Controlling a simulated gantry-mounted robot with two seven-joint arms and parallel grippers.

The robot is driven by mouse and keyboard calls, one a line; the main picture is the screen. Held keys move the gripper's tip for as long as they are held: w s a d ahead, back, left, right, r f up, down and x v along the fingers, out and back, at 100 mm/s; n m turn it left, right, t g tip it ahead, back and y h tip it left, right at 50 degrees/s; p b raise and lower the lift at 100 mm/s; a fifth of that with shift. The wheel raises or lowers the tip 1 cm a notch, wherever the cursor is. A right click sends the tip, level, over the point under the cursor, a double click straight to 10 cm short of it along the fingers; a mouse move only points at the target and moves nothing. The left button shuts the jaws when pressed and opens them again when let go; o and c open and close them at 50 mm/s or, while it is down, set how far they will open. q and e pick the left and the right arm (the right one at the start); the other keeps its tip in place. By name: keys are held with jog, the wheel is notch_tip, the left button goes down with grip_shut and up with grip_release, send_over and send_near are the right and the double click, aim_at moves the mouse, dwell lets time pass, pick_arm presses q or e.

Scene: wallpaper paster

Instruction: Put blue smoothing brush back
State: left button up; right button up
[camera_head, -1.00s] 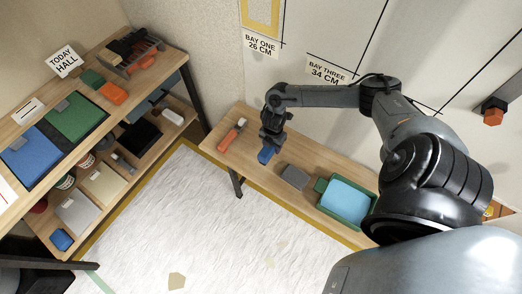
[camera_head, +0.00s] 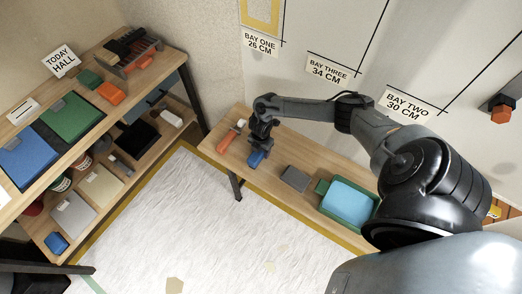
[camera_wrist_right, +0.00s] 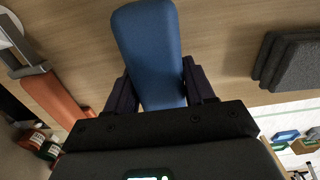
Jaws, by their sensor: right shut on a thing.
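The blue smoothing brush (camera_head: 256,158) is at my right gripper (camera_head: 259,145), over the wooden bench along the wall. In the right wrist view the blue brush (camera_wrist_right: 148,45) sits between the two dark fingers of the right gripper (camera_wrist_right: 155,88), which are shut on it. The bench top lies close behind it; I cannot tell whether the brush touches the bench. My left gripper is not in view.
On the bench (camera_head: 270,182), an orange-handled tool (camera_head: 229,138) lies left of the brush. A grey block (camera_head: 295,179) and a green tray (camera_head: 325,205) with light blue inside are to the right. A shelf unit (camera_head: 150,95) with several items stands at the left.

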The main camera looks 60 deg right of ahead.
jog(key=o, duration=0.8)
jog(key=shift+c, duration=0.2)
jog(key=o, duration=0.3)
